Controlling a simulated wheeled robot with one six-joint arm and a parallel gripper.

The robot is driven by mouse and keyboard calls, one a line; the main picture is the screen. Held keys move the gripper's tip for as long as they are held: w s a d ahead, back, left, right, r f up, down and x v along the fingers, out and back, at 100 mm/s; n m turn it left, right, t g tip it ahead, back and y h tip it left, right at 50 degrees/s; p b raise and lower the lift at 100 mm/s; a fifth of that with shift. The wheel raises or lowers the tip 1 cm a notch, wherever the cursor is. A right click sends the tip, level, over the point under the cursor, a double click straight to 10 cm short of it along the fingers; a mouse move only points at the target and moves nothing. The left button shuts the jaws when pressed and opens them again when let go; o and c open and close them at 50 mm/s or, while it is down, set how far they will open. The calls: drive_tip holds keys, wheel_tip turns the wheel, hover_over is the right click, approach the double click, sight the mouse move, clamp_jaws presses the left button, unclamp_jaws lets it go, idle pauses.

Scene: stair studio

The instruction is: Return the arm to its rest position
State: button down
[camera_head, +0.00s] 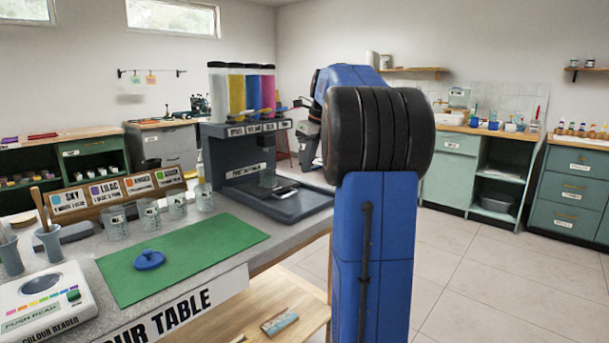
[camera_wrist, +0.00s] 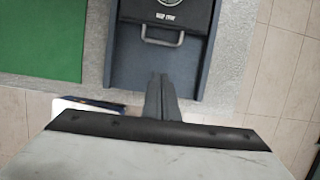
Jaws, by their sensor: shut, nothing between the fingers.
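My arm stands tall at the right of the middle in the head view, a blue link with a black ribbed joint on top. It hides part of the room behind it. My gripper (camera_wrist: 162,82) shows in the wrist view with its dark fingers together and nothing between them. In the head view the fingers are not clearly visible.
The colour table holds a green mat (camera_head: 205,253) with a blue lid (camera_head: 149,260), several glass jars, a colour reader (camera_head: 45,305) and the dispenser (camera_head: 240,140). Open tiled floor (camera_head: 480,290) lies right of the arm. Green cabinets (camera_head: 575,190) line the back right.

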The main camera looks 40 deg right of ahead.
drive_tip(key=shift+s+r, duration=0.1)
drive_tip(key=shift+r, duration=0.25)
idle(0.3)
